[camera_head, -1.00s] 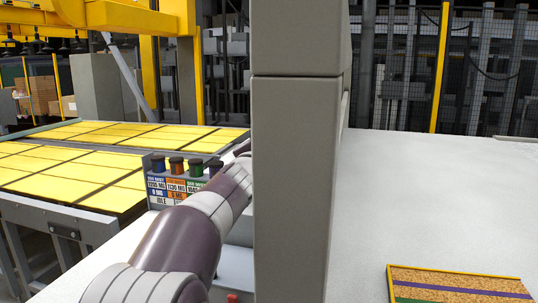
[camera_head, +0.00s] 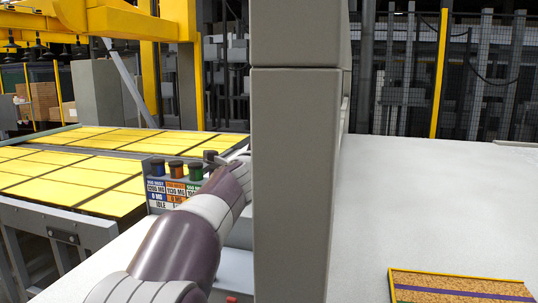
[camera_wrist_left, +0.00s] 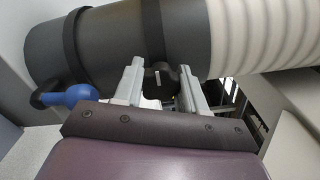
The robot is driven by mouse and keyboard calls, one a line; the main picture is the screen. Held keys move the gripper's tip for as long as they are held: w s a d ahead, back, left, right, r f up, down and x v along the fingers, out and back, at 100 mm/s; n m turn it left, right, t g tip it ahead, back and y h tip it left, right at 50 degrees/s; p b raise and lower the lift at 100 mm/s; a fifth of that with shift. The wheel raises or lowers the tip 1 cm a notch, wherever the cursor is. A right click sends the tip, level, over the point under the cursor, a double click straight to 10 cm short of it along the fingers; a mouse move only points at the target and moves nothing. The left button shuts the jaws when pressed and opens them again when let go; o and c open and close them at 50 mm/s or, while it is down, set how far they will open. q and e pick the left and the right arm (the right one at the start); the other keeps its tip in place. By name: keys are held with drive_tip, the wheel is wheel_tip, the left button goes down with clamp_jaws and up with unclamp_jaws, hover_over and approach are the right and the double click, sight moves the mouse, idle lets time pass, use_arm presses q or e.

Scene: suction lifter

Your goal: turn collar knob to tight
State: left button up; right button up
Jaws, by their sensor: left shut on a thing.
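In the left wrist view a dark collar (camera_wrist_left: 110,42) lies across the top, with a pale ribbed hose (camera_wrist_left: 255,35) joined at its right. A small black knob (camera_wrist_left: 160,77) with a light mark sits between the fingers of my left gripper (camera_wrist_left: 162,84), which is shut on it. A blue-ended lever (camera_wrist_left: 68,96) is at the left of the collar. In the head view my left arm reaches away behind a grey column, which hides the left gripper, collar and knob. My right gripper is in neither view.
A panel with coloured knobs and labels (camera_head: 170,192) stands beside my left arm. The tall grey column (camera_head: 290,180) fills the middle of the head view. A cork-topped tray (camera_head: 460,286) lies on the pale surface (camera_head: 425,205) at the right, which is otherwise largely clear.

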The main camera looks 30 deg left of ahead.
use_arm(q)
drive_tip(key=m, duration=0.4)
drive_tip(key=shift+m, duration=0.3)
drive_tip(key=m, duration=0.2)
drive_tip(key=m+b, duration=0.1)
drive_tip(key=m, duration=0.1)
drive_tip(key=shift+r+m, duration=0.2)
drive_tip(key=shift+m, duration=0.1)
drive_tip(key=m, duration=0.4)
drive_tip(key=shift+s+r, duration=0.1)
drive_tip(key=shift+r+m+b, duration=0.15)
drive_tip(key=shift+m+b, duration=0.3)
drive_tip(key=shift+m, duration=1.65)
drive_tip(key=shift+r, duration=0.1)
drive_tip(key=o, duration=1.1)
drive_tip(key=shift+c, duration=0.2)
drive_tip(key=shift+f, duration=0.35)
